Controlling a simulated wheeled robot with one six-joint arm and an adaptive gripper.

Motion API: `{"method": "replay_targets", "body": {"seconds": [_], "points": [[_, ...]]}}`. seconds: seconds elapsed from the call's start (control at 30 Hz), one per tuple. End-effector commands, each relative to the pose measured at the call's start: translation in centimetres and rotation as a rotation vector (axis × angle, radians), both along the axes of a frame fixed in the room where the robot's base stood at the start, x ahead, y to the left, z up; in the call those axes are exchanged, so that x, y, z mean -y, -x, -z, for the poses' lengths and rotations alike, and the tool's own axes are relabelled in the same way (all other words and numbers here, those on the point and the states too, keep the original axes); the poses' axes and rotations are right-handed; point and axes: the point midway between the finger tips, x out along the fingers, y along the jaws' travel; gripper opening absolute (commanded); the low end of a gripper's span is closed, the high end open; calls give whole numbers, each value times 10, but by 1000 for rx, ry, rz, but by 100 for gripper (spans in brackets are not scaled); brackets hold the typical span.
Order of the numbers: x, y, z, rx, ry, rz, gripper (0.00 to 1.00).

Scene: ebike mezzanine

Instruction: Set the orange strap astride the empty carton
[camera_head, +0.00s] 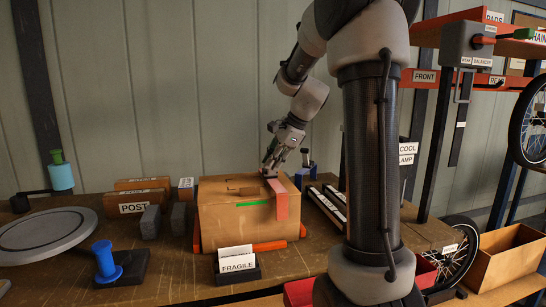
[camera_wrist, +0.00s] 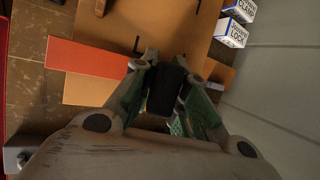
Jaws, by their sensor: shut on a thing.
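The brown carton (camera_head: 222,222) stands on the bench in the head view. Its top looks closed, with slots, and its inside is hidden. The orange strap (camera_head: 280,203) lies at the right part of the carton's top and hangs down over its front face. Its far end is hidden behind my gripper (camera_head: 270,170). My gripper is shut on a dark block at the strap, low over the carton's top. In the wrist view the strap (camera_wrist: 88,57) runs left from the dark block between my fingers (camera_wrist: 167,88). Whether the strap rests on the top is unclear.
A FRAGILE sign (camera_head: 236,262) stands in front of the carton. Orange bars lie by its base. POST boxes (camera_head: 134,206) and grey blocks (camera_head: 150,221) stand left, with a round plate (camera_head: 45,229) beyond. Labelled dark rails (camera_head: 327,204) lie right.

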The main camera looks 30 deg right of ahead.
Motion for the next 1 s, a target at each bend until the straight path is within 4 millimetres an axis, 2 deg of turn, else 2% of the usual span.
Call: {"method": "replay_targets", "body": {"seconds": [0.27,0.3,0.4,0.43,0.77,0.87,1.0], "points": [[0,0,1,1,0,0,0],[0,0,1,0,0,0,20],[0,0,1,0,0,0,39],[0,0,1,0,0,0,40],[1,1,-2,1,0,0,40],[4,5,-11,2,0,1,40],[13,17,-36,5,2,1,40]]}}
